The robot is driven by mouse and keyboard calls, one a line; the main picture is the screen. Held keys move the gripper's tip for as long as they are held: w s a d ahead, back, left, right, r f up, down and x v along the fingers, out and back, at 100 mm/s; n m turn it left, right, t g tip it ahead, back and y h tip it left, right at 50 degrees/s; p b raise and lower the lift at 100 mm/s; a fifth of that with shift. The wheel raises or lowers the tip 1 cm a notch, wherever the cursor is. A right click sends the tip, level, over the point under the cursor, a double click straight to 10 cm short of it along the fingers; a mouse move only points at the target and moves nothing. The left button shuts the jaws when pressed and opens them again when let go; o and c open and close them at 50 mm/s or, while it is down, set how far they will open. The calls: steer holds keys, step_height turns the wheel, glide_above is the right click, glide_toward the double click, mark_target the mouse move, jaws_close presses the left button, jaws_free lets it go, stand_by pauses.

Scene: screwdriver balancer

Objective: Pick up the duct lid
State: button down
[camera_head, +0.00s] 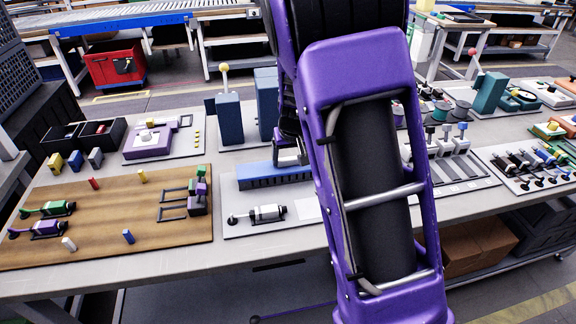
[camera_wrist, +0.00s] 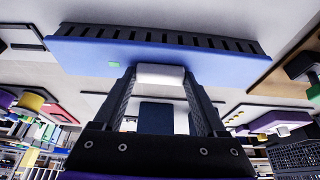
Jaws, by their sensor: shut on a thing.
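The blue duct lid (camera_head: 262,170) lies along the top of a dark slotted duct (camera_head: 275,183), right of the wooden board. In the wrist view the lid's blue face (camera_wrist: 90,55) spans the upper middle, with a small green mark on it and dark slots along its far edge. My gripper (camera_head: 290,160) is at the lid's upper side. In the wrist view my gripper (camera_wrist: 160,74) is shut on a pale grip piece at the lid's near edge. I cannot tell whether the lid is clear of the duct. My arm hides the area right of it.
A screwdriver-like tool (camera_head: 258,214) lies in front of the duct. Blue upright blocks (camera_head: 229,118) stand behind it. A wooden board (camera_head: 110,225) with coloured pegs and tools is on the left. Racks of tools (camera_head: 525,165) fill the right side.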

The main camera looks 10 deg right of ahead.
mark_target(289, 160)
steer(key=shift+r, duration=0.1)
step_height(289, 160, up, 10)
steer(key=p, duration=0.2)
stand_by(0.5)
